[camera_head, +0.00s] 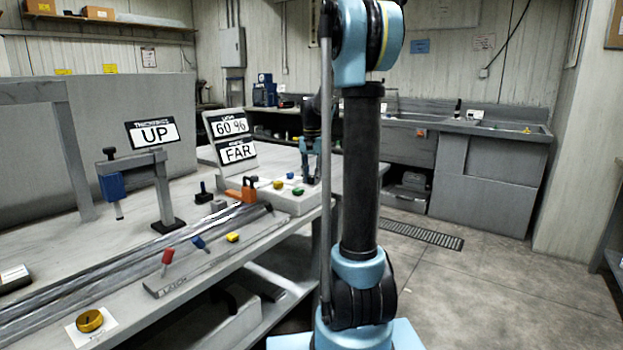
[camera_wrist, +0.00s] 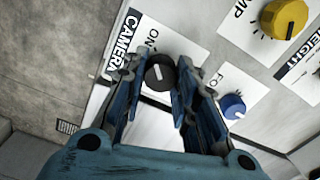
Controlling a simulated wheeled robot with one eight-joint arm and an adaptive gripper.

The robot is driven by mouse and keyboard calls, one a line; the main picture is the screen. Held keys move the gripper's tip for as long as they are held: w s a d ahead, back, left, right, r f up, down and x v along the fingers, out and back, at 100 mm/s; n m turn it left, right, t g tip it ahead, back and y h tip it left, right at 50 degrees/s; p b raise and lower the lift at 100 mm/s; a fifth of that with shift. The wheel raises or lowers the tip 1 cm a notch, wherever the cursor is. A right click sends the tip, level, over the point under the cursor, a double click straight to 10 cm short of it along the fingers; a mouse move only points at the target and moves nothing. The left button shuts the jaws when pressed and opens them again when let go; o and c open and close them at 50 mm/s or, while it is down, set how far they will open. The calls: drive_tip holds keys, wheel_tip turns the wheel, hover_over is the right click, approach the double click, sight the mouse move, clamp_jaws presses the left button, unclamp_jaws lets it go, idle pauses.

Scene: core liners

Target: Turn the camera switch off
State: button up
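The camera switch is a black round knob (camera_wrist: 160,77) with a white pointer line, on a white label marked CAMERA and ON. The line points roughly toward the ON lettering. In the wrist view, my gripper (camera_wrist: 160,82) is open, with one blue-and-black finger on each side of the knob. I cannot tell whether either finger touches it. Any OFF lettering is hidden. In the head view, my gripper (camera_head: 310,168) is small and points down over the panel (camera_head: 260,211) at the bench's far end; the knob is not clear there.
A blue knob (camera_wrist: 233,106) and a yellow knob (camera_wrist: 284,18) sit right of my gripper. In the head view, signs reading UP (camera_head: 155,133) and FAR (camera_head: 238,152) stand on the bench, near an orange clamp-like part (camera_head: 249,187). Floor (camera_head: 480,290) to the right is clear.

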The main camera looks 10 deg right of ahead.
drive_tip(key=shift+n, duration=0.4)
drive_tip(key=n, duration=0.3)
drive_tip(key=shift+n, duration=0.4)
drive_tip(key=n, duration=0.4)
drive_tip(key=shift+a+n, duration=0.1)
drive_tip(key=shift+n, duration=0.2)
drive_tip(key=n, duration=0.8)
drive_tip(key=shift+n, duration=0.3)
drive_tip(key=o, duration=1)
drive_tip(key=shift+o, duration=0.2)
drive_tip(key=shift+r, duration=0.1)
wheel_tip(320, 180, up, 12)
